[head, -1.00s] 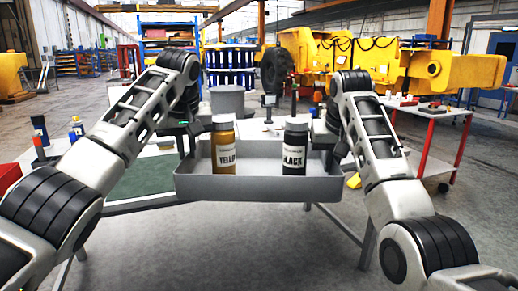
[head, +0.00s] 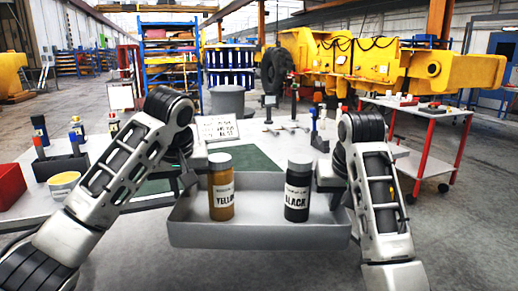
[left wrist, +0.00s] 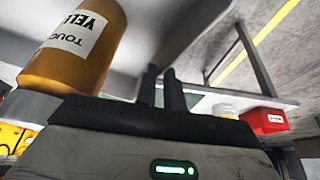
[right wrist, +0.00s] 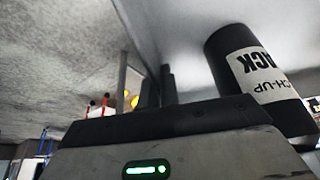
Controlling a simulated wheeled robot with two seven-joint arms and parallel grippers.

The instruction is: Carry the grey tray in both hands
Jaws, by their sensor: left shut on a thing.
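The grey tray (head: 258,237) is level in front of me, near the front edge of the white table. A yellow-labelled bottle (head: 221,188) and a black-labelled bottle (head: 297,190) stand upright in it, apart. My left gripper (head: 188,180) is shut on the tray's left wall; its fingers (left wrist: 165,88) show on the wall beside the yellow bottle (left wrist: 75,50). My right gripper (head: 337,194) is shut on the right wall; its fingers (right wrist: 157,88) show beside the black bottle (right wrist: 255,80). Whether the tray's underside touches anything is hidden.
The white table (head: 125,208) holds a green mat (head: 255,160), a red bin (head: 9,186), a white tub (head: 64,184) and a sign (head: 217,128). A red-framed cart (head: 415,112) stands right. A grey barrel (head: 227,101) stands behind the table. Floor at the right front is clear.

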